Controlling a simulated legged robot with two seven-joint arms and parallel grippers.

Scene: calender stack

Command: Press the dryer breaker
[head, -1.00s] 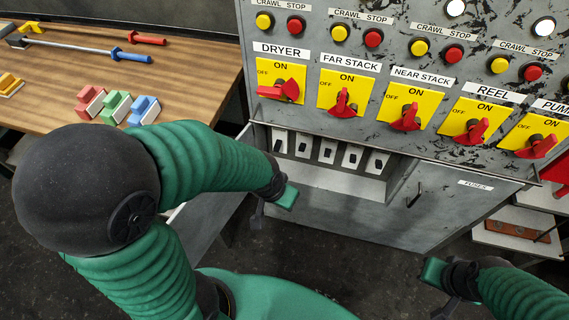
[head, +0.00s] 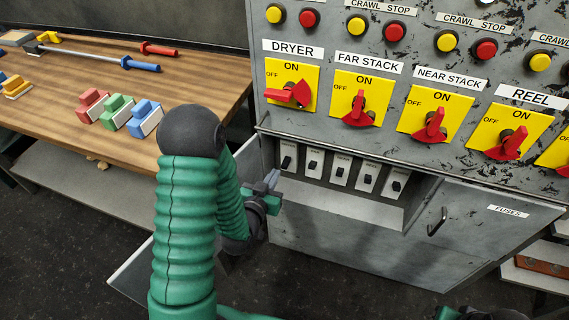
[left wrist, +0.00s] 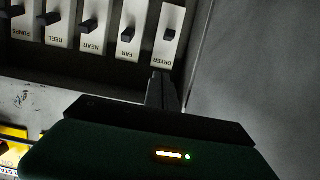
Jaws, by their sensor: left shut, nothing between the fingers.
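The dryer breaker (head: 287,158) is the leftmost dark toggle on a white plate in the recess under the yellow switches. In the left wrist view the breaker labelled DRYER (left wrist: 171,36) is at the right end of the row, and its toggle is uncovered. My left gripper (head: 271,181) is shut and empty, just below and left of that breaker. In the left wrist view its closed fingers (left wrist: 162,91) point at the lower edge of the DRYER plate, seemingly short of the toggle; contact cannot be told. My right gripper (head: 449,313) barely shows at the bottom edge, its fingers hidden.
The far stack breaker (head: 313,162) and several others stand close beside it. The red dryer handle (head: 290,93) points left towards OFF. An open grey door (head: 133,268) is left of the recess. A wooden table (head: 60,105) holds coloured blocks.

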